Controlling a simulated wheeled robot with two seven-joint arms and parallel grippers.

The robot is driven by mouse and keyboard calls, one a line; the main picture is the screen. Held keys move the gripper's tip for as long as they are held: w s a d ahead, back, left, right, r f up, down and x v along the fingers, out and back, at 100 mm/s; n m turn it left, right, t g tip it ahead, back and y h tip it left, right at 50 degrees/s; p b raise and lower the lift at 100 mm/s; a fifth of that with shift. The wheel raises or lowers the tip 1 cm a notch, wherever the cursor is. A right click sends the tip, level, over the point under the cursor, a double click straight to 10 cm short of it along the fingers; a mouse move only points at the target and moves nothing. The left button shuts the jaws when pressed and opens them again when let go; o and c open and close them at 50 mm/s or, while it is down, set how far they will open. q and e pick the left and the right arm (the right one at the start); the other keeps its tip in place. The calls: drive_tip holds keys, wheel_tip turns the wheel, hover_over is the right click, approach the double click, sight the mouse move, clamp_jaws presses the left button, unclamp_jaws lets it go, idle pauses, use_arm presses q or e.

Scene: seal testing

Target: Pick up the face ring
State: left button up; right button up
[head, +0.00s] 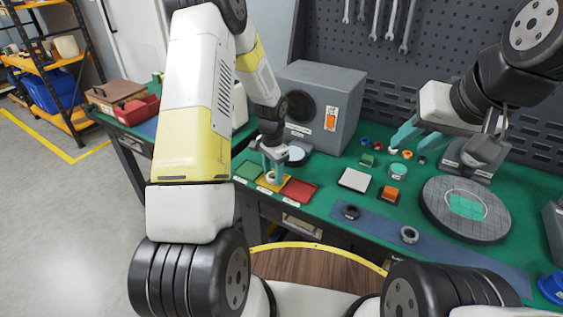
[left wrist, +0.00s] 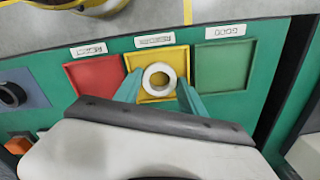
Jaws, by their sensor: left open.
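A pale, thick ring (left wrist: 159,79), which looks like the face ring, lies in the yellow tray (left wrist: 182,53), between the red and green trays. My left gripper (left wrist: 158,97) is open, with its teal fingers on either side of the ring and a gap to each. In the head view my left gripper (head: 272,170) points down over the yellow tray (head: 263,183), and its fingers mostly hide the ring. My right gripper (head: 410,142) is over the right part of the bench, its teal fingers apart and nothing seen between them.
The red tray (head: 299,191) and green tray (head: 248,171) flank the yellow one. A grey machine (head: 345,92) stands behind. A grey ring (head: 409,234) and a black ring (head: 351,212) lie on the blue mat (head: 380,229). A round dark plate (head: 436,215) is at the right.

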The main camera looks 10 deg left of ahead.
use_arm(q)
clamp_jaws()
drive_tip(key=shift+r, duration=0.2)
